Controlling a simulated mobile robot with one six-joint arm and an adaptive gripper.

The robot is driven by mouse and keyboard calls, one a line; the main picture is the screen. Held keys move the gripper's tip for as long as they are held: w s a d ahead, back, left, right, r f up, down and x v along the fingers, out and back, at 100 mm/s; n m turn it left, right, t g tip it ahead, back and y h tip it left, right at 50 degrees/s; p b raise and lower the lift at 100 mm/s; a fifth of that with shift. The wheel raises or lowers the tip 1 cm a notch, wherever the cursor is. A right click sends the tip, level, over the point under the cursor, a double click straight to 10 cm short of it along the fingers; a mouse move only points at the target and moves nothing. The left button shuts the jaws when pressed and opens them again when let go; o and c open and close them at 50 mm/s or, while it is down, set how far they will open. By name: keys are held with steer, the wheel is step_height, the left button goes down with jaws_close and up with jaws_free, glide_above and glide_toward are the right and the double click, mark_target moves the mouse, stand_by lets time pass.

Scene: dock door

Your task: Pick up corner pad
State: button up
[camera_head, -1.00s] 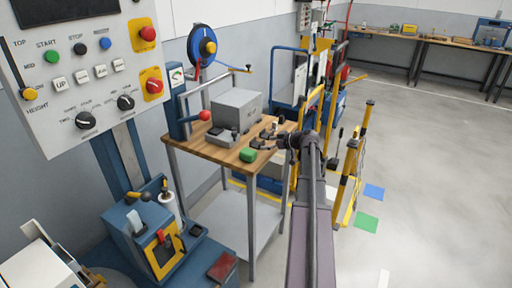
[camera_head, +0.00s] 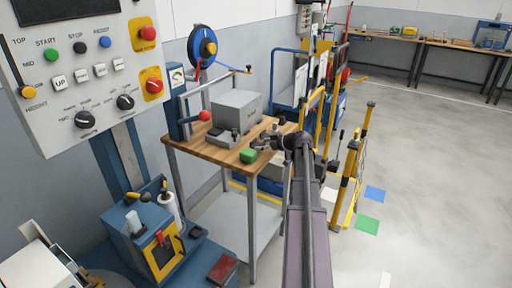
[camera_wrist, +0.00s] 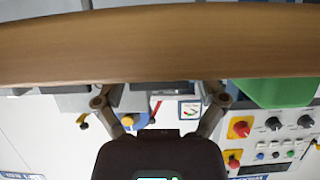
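A small green block (camera_head: 248,155), rounded at the edges, lies at the front right corner of the wooden bench top (camera_head: 205,151). It is the likeliest corner pad, but I cannot be sure. My gripper (camera_head: 262,143) is at the bench's right side, just right of the block and apart from it. In the wrist view my gripper (camera_wrist: 160,92) has its two fingers wide apart with nothing between them. The green block (camera_wrist: 275,92) shows there right of the fingers, partly cut by the wooden edge (camera_wrist: 160,45) across the top.
A grey box (camera_head: 236,108) and a small grey fixture (camera_head: 222,138) stand on the bench behind the block. A red-knobbed lever (camera_head: 204,116) is at its left. Yellow rails (camera_head: 348,180) stand right of my arm. Open floor lies farther right.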

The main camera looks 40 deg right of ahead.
mark_target(262, 143)
steer(key=c, duration=0.4)
steer(key=shift+r, duration=0.2)
step_height(262, 143, up, 3)
steer(key=p, duration=0.3)
steer(key=shift+r+p, duration=0.2)
steer(key=shift+p, duration=0.2)
steer(key=s+d, duration=0.2)
steer(key=s, duration=0.3)
steer(key=s+d, duration=0.2)
steer(key=s, duration=0.3)
steer(key=s+d+r+p, duration=0.1)
steer(key=s+d, duration=0.1)
steer(key=s, duration=0.2)
steer(key=shift+s+d+r, duration=0.1)
steer(key=shift+s, duration=0.3)
